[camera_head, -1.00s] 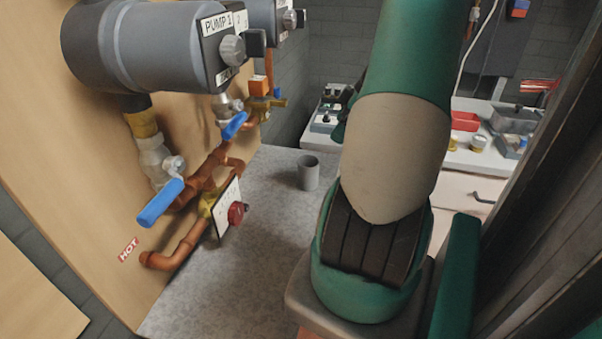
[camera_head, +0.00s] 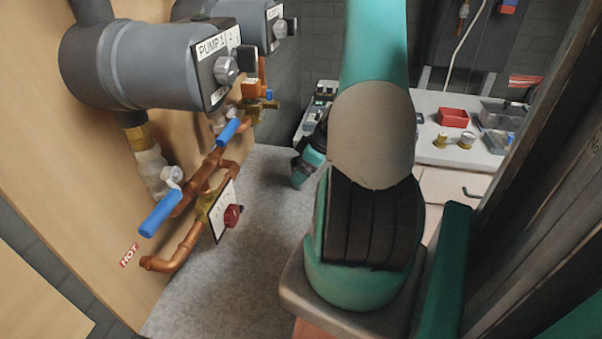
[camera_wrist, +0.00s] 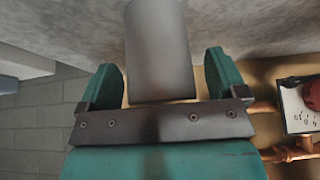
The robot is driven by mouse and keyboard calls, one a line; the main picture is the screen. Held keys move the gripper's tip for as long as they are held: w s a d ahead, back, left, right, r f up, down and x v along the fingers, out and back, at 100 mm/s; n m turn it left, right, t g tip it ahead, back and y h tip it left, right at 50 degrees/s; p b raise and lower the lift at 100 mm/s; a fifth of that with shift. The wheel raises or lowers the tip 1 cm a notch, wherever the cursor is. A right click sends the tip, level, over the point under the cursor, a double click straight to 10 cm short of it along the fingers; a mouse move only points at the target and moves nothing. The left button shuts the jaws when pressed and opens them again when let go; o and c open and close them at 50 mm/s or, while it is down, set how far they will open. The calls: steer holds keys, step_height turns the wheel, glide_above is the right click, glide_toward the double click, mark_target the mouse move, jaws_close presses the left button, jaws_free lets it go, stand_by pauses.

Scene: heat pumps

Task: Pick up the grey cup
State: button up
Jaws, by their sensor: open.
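The grey cup (camera_wrist: 160,45) is large in the wrist view, cut off by the top edge. It lies between the two green fingers of my open gripper (camera_wrist: 162,65), with a visible gap on either side. The jaws are not closed on it. In the head view my gripper (camera_head: 304,172) is low over the speckled grey counter (camera_head: 262,215). The cup cannot be made out there; my arm and gripper cover the spot where it stood.
Copper pipes with a blue valve handle (camera_head: 161,207) and a red knob (camera_head: 233,216) stand left of my gripper. Grey pumps (camera_head: 150,65) hang above them. A white bench (camera_head: 432,152) with a red tray (camera_head: 453,118) is at the back right.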

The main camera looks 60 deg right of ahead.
steer(key=shift+f, duration=0.2)
steer(key=c, duration=1)
steer(key=shift+r, duration=0.15)
